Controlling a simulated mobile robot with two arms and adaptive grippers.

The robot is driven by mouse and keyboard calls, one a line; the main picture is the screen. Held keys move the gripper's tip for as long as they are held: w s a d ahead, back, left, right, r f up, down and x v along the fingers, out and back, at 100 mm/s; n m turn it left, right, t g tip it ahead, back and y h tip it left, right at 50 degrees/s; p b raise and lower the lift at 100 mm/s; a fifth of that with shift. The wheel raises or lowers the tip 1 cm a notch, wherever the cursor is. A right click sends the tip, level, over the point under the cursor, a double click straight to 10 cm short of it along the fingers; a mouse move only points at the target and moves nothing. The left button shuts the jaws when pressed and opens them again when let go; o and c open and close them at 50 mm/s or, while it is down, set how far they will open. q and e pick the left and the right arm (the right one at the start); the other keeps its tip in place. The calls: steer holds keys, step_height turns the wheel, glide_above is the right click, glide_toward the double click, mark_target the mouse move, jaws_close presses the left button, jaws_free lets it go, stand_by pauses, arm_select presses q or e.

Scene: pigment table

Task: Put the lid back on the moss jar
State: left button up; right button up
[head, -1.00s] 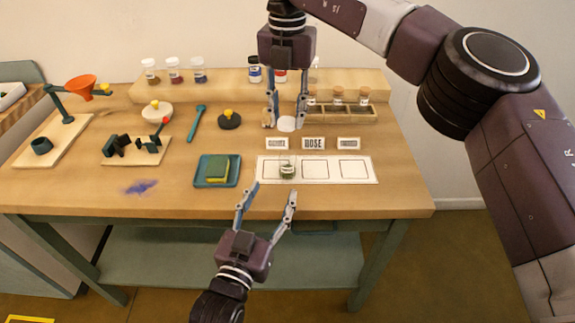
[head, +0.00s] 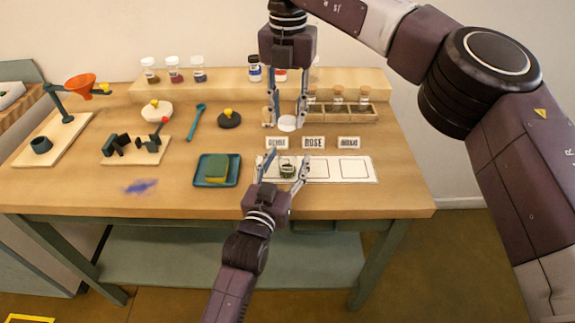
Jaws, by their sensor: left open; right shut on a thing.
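The moss jar (head: 287,172), a small clear jar with dark green content, stands upright on the first square of the white card. My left gripper (head: 285,162) is open, with one finger on each side of the jar; I cannot tell whether they touch it. My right gripper (head: 286,121) points down behind the label cards and is shut on a pale round lid (head: 287,124). The lid is beyond the jar, apart from it. Its exact height above the table is hard to tell.
The white card (head: 325,178) has two empty squares to the right. Label cards (head: 313,143) stand just behind it. A tray with a sponge (head: 202,184) lies to the left. A wooden rack (head: 345,114) with corked vials stands at the back right.

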arm_select(q)
steer(key=shift+c, duration=0.3)
jaws_close()
arm_select(e)
steer(key=shift+f, duration=2.5)
steer(key=shift+f, duration=0.85)
steer(key=shift+f, duration=0.6)
